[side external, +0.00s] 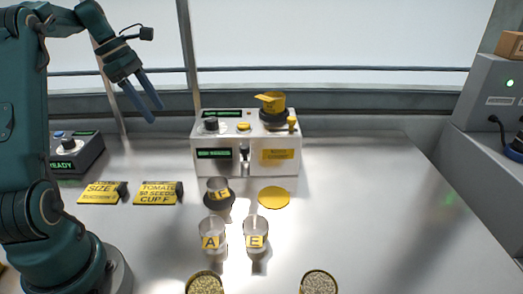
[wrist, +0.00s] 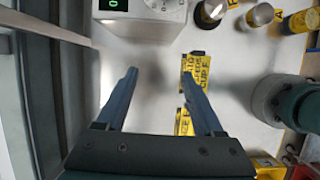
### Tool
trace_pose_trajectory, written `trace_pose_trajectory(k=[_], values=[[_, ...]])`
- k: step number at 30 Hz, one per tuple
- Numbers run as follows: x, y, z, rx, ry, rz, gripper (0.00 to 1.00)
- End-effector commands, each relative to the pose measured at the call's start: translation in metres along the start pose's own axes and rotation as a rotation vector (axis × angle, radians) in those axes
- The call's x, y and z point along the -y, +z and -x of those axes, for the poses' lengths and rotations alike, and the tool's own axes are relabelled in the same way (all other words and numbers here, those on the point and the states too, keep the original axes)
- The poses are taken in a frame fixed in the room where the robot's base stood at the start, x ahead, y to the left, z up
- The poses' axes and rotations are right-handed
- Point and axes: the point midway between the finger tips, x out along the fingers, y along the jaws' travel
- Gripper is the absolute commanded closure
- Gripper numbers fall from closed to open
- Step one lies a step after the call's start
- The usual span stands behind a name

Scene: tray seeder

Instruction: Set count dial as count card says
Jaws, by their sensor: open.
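The count card (side external: 158,193) is yellow, reads TOMATO, 50 SEEDS, CUP F, and lies flat on the table; it also shows in the wrist view (wrist: 195,70). The white seeder (side external: 245,145) stands at the back middle. A black knob (side external: 211,124), likely the count dial, sits on its top left beside a green display; I cannot read its label. In the wrist view, the seeder (wrist: 140,28) is cut off at the top, with a green 0 display. My gripper (side external: 157,114) is open and empty, raised left of the seeder and apart from it.
A size card (side external: 102,193) lies left of the count card. Cups F (side external: 218,190), A (side external: 211,236) and E (side external: 255,235) stand before the seeder, with a yellow disc (side external: 274,197). Two seed dishes are in front. A dark READY box (side external: 75,152) is at left. The right side of the table is clear.

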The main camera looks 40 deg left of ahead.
Motion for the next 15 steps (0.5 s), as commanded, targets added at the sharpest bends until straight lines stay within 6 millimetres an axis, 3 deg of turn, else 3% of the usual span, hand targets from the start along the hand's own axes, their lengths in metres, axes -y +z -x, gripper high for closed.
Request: trace_pose_trajectory(k=[5, 15], values=[[0.0, 0.011, -0.004, 0.009, -0.006, 0.018, 0.31], [-0.001, 0.074, -0.03, 0.008, -0.006, 0.011, 0.31]])
